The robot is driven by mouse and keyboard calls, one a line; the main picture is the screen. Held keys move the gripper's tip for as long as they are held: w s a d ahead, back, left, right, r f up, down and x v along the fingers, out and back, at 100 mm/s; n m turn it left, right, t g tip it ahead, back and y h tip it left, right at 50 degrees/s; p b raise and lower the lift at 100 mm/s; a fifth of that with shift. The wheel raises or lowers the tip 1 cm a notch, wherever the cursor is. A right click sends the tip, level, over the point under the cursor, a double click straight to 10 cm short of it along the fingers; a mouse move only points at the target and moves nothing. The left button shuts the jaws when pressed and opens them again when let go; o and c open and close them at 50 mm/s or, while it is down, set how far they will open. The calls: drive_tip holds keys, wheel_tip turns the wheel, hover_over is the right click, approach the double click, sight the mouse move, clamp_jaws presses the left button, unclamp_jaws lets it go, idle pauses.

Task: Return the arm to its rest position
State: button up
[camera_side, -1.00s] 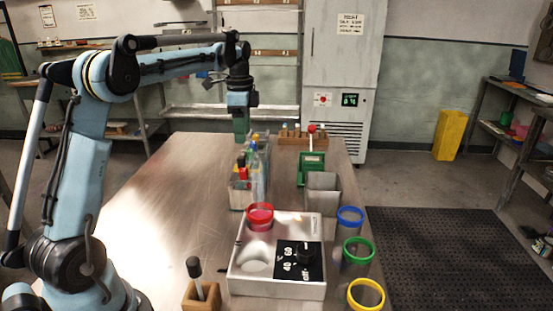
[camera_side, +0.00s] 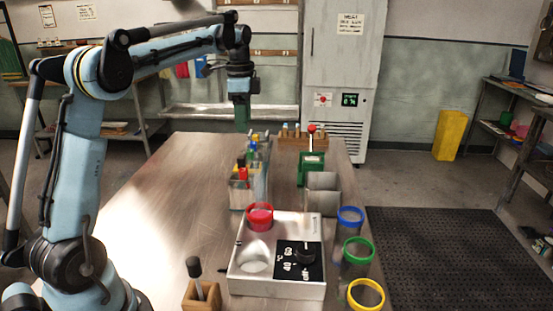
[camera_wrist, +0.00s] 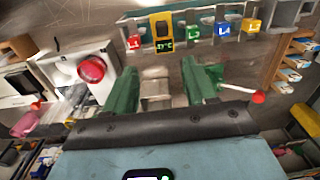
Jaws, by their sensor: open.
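My gripper (camera_side: 241,118) hangs above the far part of the steel table (camera_side: 150,195), its green fingers pointing down. In the wrist view my gripper (camera_wrist: 163,84) has its two green fingers apart with nothing held between them. A grey open bin (camera_wrist: 155,90) shows below, in the gap between them. The arm is raised and bent at the elbow, with the forearm reaching out over the table.
A white heater box (camera_side: 240,284) holds a red-rimmed cup (camera_side: 260,218). Blue (camera_side: 351,215), green (camera_side: 358,248) and yellow (camera_side: 366,294) rimmed buckets stand right. A bottle rack (camera_side: 240,195), grey bin (camera_side: 322,195) and green press (camera_side: 311,165) stand behind. The table's left is clear.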

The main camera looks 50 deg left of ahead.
drive_tip(key=s+d+n+t, duration=0.35)
drive_tip(key=s+d, duration=0.25)
drive_tip(key=d, duration=0.6)
drive_tip(key=s+d+f+n+t, duration=0.3)
drive_tip(key=s+d+f+n, duration=0.2)
drive_tip(key=s+d+f, duration=0.2)
drive_tip(key=shift+s+d+f, duration=0.35)
drive_tip(key=shift+s+d, duration=0.35)
drive_tip(key=shift+s, duration=0.05)
drive_tip(key=shift+t, duration=0.25)
